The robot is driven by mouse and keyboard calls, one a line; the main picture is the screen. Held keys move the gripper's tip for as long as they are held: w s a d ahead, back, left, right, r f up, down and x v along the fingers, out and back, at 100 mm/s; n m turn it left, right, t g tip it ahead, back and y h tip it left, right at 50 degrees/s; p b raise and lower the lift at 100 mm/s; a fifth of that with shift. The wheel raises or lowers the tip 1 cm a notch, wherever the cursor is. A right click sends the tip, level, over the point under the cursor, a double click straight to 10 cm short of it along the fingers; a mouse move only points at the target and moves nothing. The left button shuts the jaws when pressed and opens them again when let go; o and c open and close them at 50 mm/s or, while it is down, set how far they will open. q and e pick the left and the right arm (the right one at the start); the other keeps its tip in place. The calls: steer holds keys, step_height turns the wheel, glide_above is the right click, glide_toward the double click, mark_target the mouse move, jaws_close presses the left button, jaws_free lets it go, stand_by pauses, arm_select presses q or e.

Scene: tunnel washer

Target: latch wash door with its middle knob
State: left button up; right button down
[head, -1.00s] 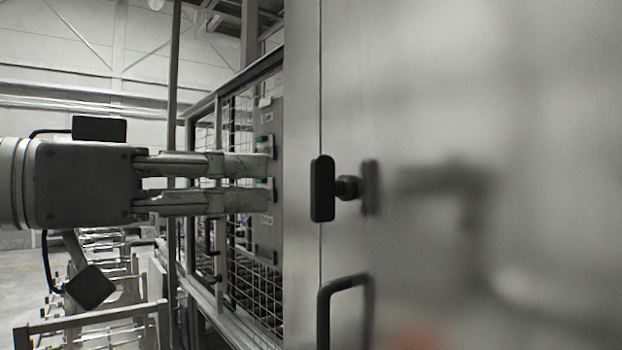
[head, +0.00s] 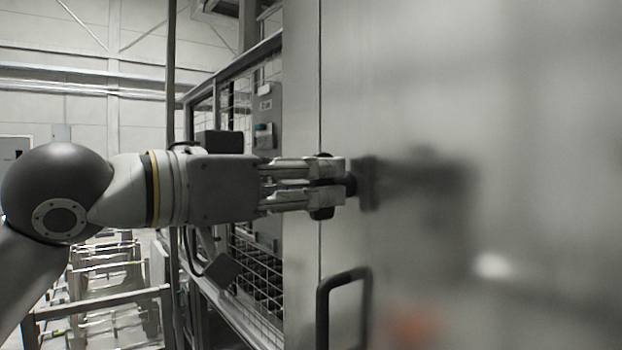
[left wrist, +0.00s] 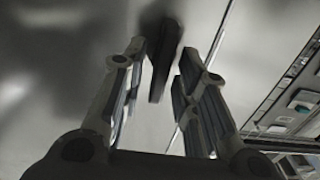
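The wash door (head: 460,90) is a large smooth metal panel filling the right of the head view. Its dark middle knob (head: 322,213) stands on a short stem, and its ends show above and below my fingers. My left gripper (head: 340,183) reaches in from the left, with its fingers around the knob. In the left wrist view, the dark knob (left wrist: 158,75) lies between the two fingers of the left gripper (left wrist: 161,62), with a gap visible on each side. The fingers are open. My right gripper is not in view.
A dark bar handle (head: 345,285) sits on the door below the knob. A thin vertical seam runs left of the knob. A mesh fence (head: 258,285) and a grey control box (head: 266,105) stand left of the door. Metal racks (head: 100,290) stand at lower left.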

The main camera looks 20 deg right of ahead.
arm_select(q)
jaws_close()
steer(key=m+p, duration=0.3)
steer(key=m, duration=0.1)
steer(key=m+p, duration=0.3)
steer(key=m, duration=0.2)
steer(key=m+p, duration=0.3)
steer(key=m, duration=0.1)
steer(key=shift+s+d+m, duration=0.1)
steer(key=shift+s+m, duration=0.15)
steer(key=shift+m, duration=0.15)
steer(key=m+p, duration=0.1)
steer(key=m, duration=0.1)
steer(key=shift+f+m+p, duration=0.2)
steer(key=shift+m+p, duration=0.2)
steer(key=shift+s+f+m, duration=0.1)
steer(key=shift+m, duration=0.5)
steer(key=shift+f+p, duration=0.1)
steer(key=shift+p, duration=0.25)
